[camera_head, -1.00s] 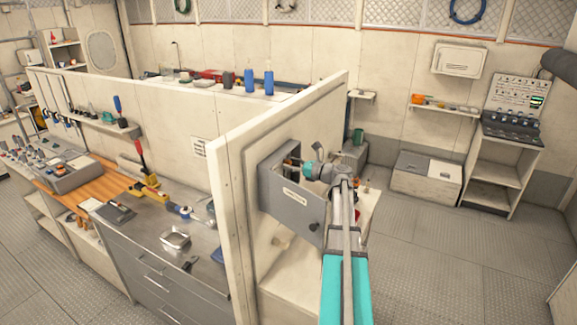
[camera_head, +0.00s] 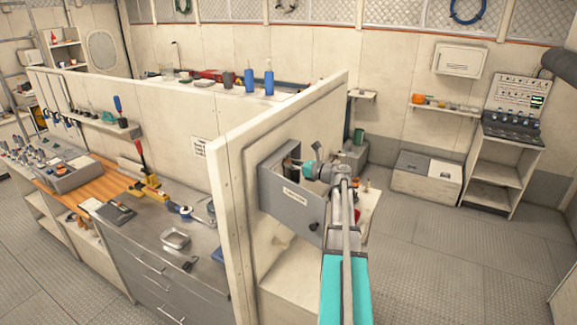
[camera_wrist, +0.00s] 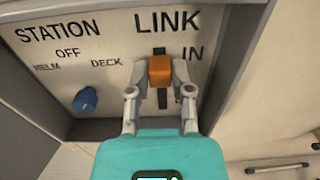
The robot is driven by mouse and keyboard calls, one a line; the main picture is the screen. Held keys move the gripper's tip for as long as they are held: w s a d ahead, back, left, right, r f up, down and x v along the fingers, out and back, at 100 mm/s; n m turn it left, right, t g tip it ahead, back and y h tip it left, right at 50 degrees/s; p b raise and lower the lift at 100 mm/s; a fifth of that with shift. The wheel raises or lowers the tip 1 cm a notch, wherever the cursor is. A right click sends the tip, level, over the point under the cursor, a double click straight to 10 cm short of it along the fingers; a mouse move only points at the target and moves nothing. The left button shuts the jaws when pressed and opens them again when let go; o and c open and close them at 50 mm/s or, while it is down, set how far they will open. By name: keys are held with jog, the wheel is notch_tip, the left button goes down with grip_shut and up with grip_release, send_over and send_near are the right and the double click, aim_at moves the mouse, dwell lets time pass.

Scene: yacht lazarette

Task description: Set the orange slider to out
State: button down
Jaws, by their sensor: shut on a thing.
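The orange slider (camera_wrist: 160,70) shows in the wrist view on a pale panel (camera_wrist: 112,45), below the word LINK and left of the word IN. A dark slot shows just above it. The word OUT is not visible. My gripper (camera_wrist: 160,72) is shut on the slider, with one fingertip on each side. In the head view my gripper (camera_head: 297,166) reaches into the open grey box (camera_head: 272,178) on the partition; the slider cannot be made out there.
A blue knob (camera_wrist: 86,100) sits left of the slider, under STATION, with OFF, HELM and DECK marks. The partition (camera_head: 236,200) is close on the left; floor to the right is clear.

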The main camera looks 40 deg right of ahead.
jog(key=shift+a+f+b, duration=0.1)
jog(key=shift+f+b, duration=3.45)
jog(key=shift+f, duration=0.1)
jog(key=shift+s, duration=0.1)
jog(key=c, duration=0.5)
grip_release()
jog(key=shift+c, duration=0.2)
jog(key=v, duration=1.1)
jog(key=shift+s+d, duration=0.2)
jog(key=shift+s, duration=0.15)
